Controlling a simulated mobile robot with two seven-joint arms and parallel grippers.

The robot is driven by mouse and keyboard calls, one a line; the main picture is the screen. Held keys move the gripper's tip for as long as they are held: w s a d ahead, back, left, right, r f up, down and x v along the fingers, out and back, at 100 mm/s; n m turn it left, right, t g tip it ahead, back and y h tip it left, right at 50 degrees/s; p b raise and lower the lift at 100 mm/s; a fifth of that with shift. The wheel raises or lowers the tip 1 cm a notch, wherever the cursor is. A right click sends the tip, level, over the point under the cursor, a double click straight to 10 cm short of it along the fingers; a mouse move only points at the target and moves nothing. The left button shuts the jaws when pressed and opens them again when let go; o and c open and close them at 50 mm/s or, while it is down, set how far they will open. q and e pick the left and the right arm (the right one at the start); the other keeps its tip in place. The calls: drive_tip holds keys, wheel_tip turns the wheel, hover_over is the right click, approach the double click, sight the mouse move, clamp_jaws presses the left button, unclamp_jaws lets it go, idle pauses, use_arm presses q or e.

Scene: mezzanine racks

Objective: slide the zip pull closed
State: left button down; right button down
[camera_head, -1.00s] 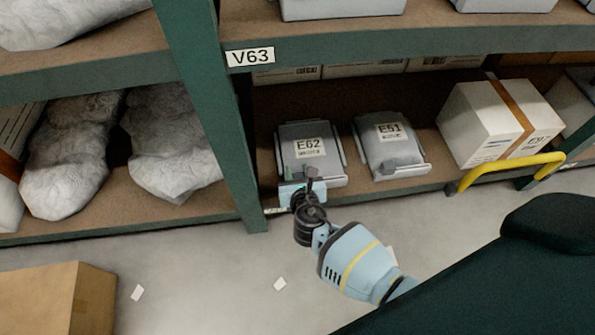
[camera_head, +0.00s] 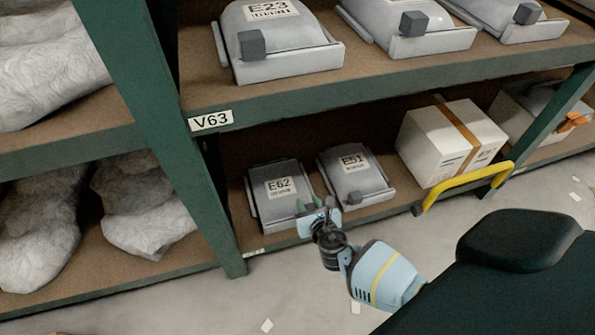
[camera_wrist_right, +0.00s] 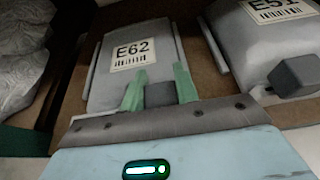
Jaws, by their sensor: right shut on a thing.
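The zip pull (camera_wrist_right: 160,95) is a dark grey block at the front edge of the grey pouch labelled E62 (camera_head: 279,188). The pouch lies on the lower shelf and also shows in the right wrist view (camera_wrist_right: 118,82). My right gripper (camera_head: 319,203) is at the right part of the pouch's front edge. In the right wrist view its two green fingers (camera_wrist_right: 160,88) are shut on the pull, one on each side. The gripper body hides the lower part of the pull and some of the front rail. My left gripper is not in view.
A similar pouch, E51 (camera_head: 355,174), lies close on the right with its own grey pull (camera_wrist_right: 297,75). A taped carton (camera_head: 450,140) and a yellow handle (camera_head: 467,186) are further right. A green rack post (camera_head: 180,130) stands left. More pouches (camera_head: 278,40) sit above.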

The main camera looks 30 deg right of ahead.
sight(311, 207)
drive_tip(key=c, duration=1)
unclamp_jaws()
drive_tip(key=shift+c, duration=0.2)
drive_tip(key=p+v, duration=0.3)
drive_tip(key=v, duration=0.3)
drive_tip(key=shift+s+r, duration=0.2)
drive_tip(key=shift+s, duration=0.05)
drive_tip(key=shift+s+a+r, duration=0.15)
drive_tip(key=shift+s, duration=0.35)
